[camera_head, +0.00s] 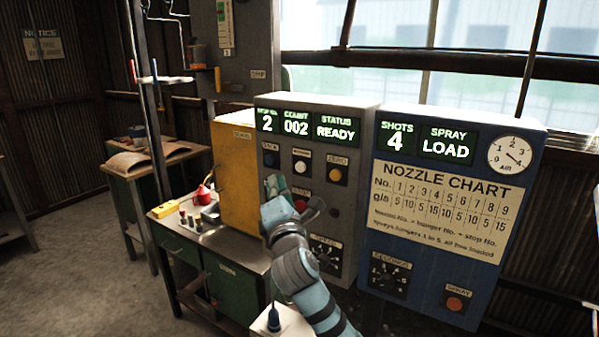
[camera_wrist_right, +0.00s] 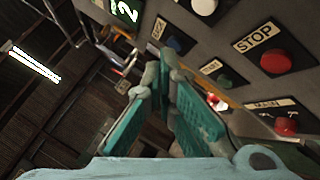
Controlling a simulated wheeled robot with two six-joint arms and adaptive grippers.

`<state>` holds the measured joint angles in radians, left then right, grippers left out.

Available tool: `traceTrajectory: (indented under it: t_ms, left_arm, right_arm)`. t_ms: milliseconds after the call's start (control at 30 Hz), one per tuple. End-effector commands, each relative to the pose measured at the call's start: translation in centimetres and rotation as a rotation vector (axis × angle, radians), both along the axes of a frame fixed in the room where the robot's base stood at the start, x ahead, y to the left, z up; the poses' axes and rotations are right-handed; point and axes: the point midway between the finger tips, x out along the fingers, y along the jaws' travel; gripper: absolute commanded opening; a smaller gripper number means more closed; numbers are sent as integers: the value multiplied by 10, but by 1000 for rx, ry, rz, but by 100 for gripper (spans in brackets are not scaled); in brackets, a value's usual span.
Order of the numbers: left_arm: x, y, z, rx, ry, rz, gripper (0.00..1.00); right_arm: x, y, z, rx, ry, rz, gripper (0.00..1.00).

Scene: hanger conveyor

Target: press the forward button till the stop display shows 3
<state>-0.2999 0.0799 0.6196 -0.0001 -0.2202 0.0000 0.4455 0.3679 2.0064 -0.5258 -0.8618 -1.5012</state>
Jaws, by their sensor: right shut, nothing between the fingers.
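The grey control box (camera_head: 357,120) shows a lit stop display (camera_head: 267,121) reading 2, count 002 and status READY. Its top row has a blue button (camera_wrist_right: 174,44) marked BACK, a white button (camera_head: 301,168) with a label too small to read, and an orange ZERO button (camera_head: 335,175). My right gripper (camera_head: 275,185) is shut and empty in front of the box, below the blue and white buttons. In the right wrist view its fingers (camera_wrist_right: 165,75) are close together near a green button (camera_wrist_right: 225,79). I cannot tell any contact. My left gripper is not in view.
A red STOP button (camera_wrist_right: 276,62) and a MAIN switch (camera_wrist_right: 286,125) sit close to the gripper. A blue spray cabinet (camera_head: 455,115) stands to the right, showing SHOTS 4 and LOAD. A yellow box (camera_head: 233,170) and a metal bench (camera_head: 230,242) are at left.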

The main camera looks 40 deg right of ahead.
Motion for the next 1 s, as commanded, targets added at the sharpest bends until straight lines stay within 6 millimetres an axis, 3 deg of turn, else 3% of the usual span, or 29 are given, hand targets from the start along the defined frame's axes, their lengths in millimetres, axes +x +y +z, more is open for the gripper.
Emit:
traceTrajectory:
  t_ms: [167,400,1000]
  left_arm:
    - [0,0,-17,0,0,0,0]
    - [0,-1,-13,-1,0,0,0]
    - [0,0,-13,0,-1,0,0]
  right_arm:
    - [7,-26,-4,-2,0,-1,0]
    - [15,-48,-1,1,1,-1,0]
    - [16,-52,-1,2,0,1,0]
